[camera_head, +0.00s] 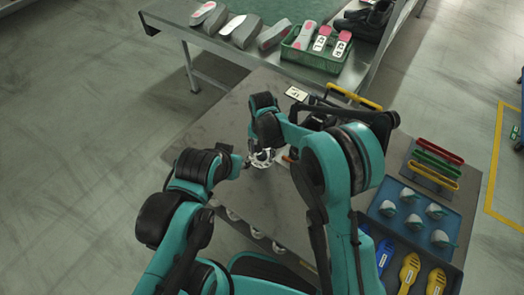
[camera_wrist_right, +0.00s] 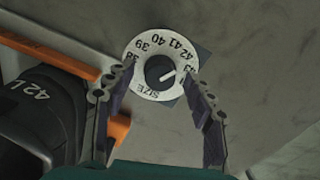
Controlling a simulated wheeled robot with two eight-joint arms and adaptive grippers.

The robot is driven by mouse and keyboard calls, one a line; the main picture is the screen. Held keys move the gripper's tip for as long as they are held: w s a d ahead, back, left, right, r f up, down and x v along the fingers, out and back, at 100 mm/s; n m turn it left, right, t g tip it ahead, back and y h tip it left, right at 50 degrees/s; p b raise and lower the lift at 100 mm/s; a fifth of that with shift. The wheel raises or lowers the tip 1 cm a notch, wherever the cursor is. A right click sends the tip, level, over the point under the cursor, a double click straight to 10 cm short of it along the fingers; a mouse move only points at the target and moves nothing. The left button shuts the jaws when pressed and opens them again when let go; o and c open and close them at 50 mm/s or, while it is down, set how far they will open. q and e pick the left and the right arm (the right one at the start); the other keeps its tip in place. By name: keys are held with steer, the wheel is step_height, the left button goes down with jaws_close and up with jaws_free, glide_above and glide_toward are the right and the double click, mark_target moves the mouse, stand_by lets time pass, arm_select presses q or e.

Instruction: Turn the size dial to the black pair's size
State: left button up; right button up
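The white size dial (camera_head: 262,158) lies on the grey worktable. In the right wrist view, the dial (camera_wrist_right: 146,89) shows numbers, "SIZE" and a black knob whose white pointer aims right, towards a partly hidden number that looks like 43. My right gripper (camera_wrist_right: 159,73) is open over the dial, one finger on each side of the knob; contact is unclear. It also shows at the dial in the head view (camera_head: 263,147). A black item marked "42 L" (camera_wrist_right: 40,100), perhaps a shoe, is left of the dial. My left gripper (camera_head: 245,161) is close to the dial, its fingers unclear.
On the back bench are black shoes (camera_head: 368,22), grey-white shoes (camera_head: 240,30) and a green crate (camera_head: 312,62). Right of my right arm are coloured handles (camera_head: 437,160), a blue tray (camera_head: 385,213) and yellow tools (camera_head: 409,272). An orange bar (camera_wrist_right: 120,130) lies close to the right gripper's left finger.

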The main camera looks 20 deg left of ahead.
mark_target(262, 153)
steer(key=shift+r, duration=0.15)
step_height(262, 153, up, 12)
stand_by(0.3)
steer(key=shift+d, duration=0.1)
stand_by(0.3)
steer(key=s+d+r+t+y, duration=0.1)
steer(key=s+d+r+t, duration=0.1)
steer(key=d+r, duration=0.5)
steer(key=s+d+r+t, duration=0.1)
steer(key=s+d+r, duration=0.15)
steer(key=d, duration=0.85)
steer(key=s+d+f+n+t+h, duration=0.1)
steer(key=s+d+t, duration=0.3)
steer(key=s+d, duration=0.8)
steer(key=d+f, duration=0.1)
steer(key=d, duration=0.1)
steer(key=shift+s+d+f, duration=0.2)
steer(key=shift+d+f, duration=0.1)
steer(key=shift+d, duration=0.05)
